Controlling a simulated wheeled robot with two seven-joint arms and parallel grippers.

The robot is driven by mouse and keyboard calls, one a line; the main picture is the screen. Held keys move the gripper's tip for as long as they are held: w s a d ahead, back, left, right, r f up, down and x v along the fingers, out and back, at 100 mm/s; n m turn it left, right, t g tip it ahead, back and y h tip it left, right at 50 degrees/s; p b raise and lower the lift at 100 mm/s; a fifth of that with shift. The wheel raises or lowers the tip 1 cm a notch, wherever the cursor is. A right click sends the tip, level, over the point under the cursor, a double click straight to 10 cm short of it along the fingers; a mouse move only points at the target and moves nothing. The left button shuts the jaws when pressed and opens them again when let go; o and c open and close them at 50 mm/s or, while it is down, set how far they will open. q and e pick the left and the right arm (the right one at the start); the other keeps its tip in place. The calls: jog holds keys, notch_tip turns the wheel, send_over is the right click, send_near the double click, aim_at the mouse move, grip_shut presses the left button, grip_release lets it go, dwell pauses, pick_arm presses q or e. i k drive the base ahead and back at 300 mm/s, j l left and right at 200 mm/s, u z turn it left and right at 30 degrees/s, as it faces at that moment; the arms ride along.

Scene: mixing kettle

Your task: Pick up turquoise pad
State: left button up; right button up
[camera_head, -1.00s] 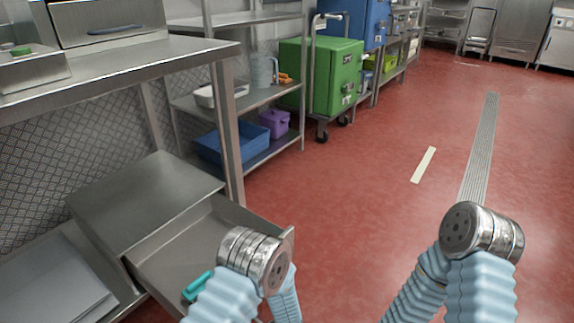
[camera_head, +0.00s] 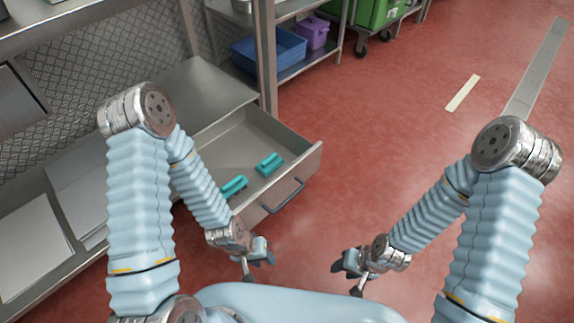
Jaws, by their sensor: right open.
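Two turquoise pads lie in the open metal drawer (camera_head: 223,143). One turquoise pad (camera_head: 270,164) is near the drawer's front right. The other turquoise pad (camera_head: 234,186) is closer to me and is partly hidden by my left arm. My right gripper (camera_head: 348,278) is open and empty over the red floor, well right of the drawer.
The drawer's front with its handle (camera_head: 283,197) stands between my left gripper and the pads. A steel table leg (camera_head: 266,60) rises behind the drawer. A blue bin (camera_head: 270,48) and purple container (camera_head: 312,33) sit on a shelf. The red floor (camera_head: 400,150) is open.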

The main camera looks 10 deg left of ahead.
aim_at(267, 167)
jog(key=l+u, duration=0.1)
jog(key=u, duration=0.3)
jog(key=i+l+u, duration=0.1)
jog(key=u, duration=0.3)
jog(key=l+u, duration=0.2)
jog(key=u, duration=0.15)
jog(key=l+u, duration=0.3)
jog(key=l, duration=0.45)
jog(key=k+l+u, duration=0.1)
jog(key=l+u, duration=0.25)
jog(key=l, duration=0.35)
jog(key=i+l, duration=0.1)
jog(key=l, duration=0.45)
jog(key=i, duration=0.3)
